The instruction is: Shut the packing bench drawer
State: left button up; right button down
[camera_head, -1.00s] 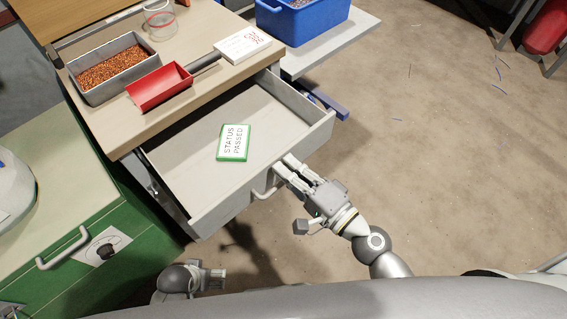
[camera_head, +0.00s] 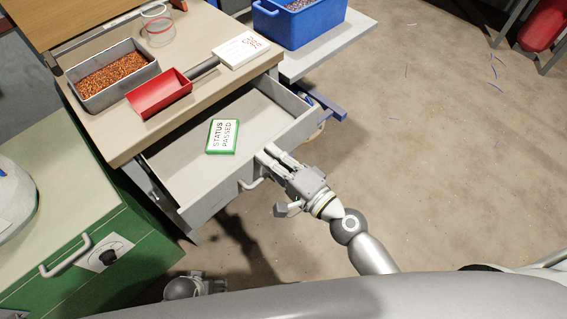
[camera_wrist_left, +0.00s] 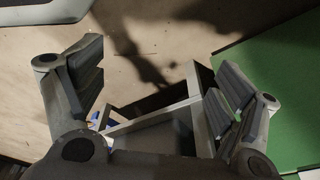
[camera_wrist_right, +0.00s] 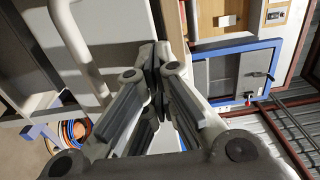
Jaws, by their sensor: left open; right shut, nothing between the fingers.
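The packing bench drawer (camera_head: 200,206) stands partly pulled out of the bench (camera_head: 122,148) in the head view. A green-edged card reading "STATUS PASSED" (camera_head: 222,136) lies inside it. My right gripper (camera_head: 266,155) is shut and empty, its fingertips at the outer side of the drawer front, right of the bar handle (camera_head: 256,183). The right wrist view shows the shut fingers (camera_wrist_right: 160,55) against a pale surface beside a bar handle (camera_wrist_right: 82,45). My left gripper (camera_wrist_left: 150,85) is open and empty, low at the bottom left of the head view.
On the bench top are a grey bin of copper granules (camera_head: 112,78), a red scoop (camera_head: 160,95), a white card (camera_head: 241,50) and a clear jar (camera_head: 160,30). A green cabinet (camera_head: 140,255) stands at the left. Open floor (camera_head: 430,170) lies to the right.

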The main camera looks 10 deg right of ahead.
jog(key=x, duration=0.6)
jog(key=shift+w+a+r+p, duration=0.15)
jog(key=shift+w+a+p, duration=0.1)
jog(key=shift+w+p, duration=0.05)
jog(key=x, duration=0.5)
jog(key=shift+w+a, duration=0.2)
jog(key=shift+w, duration=0.1)
pick_arm(q)
jog(key=shift+s+a+f, duration=0.15)
jog(key=shift+s+f, duration=0.6)
jog(key=shift+f, duration=0.3)
pick_arm(e)
jog(key=shift+x, duration=0.85)
jog(key=shift+s+d+f, duration=0.1)
jog(key=shift+s+f, duration=0.05)
jog(key=shift+f, duration=0.05)
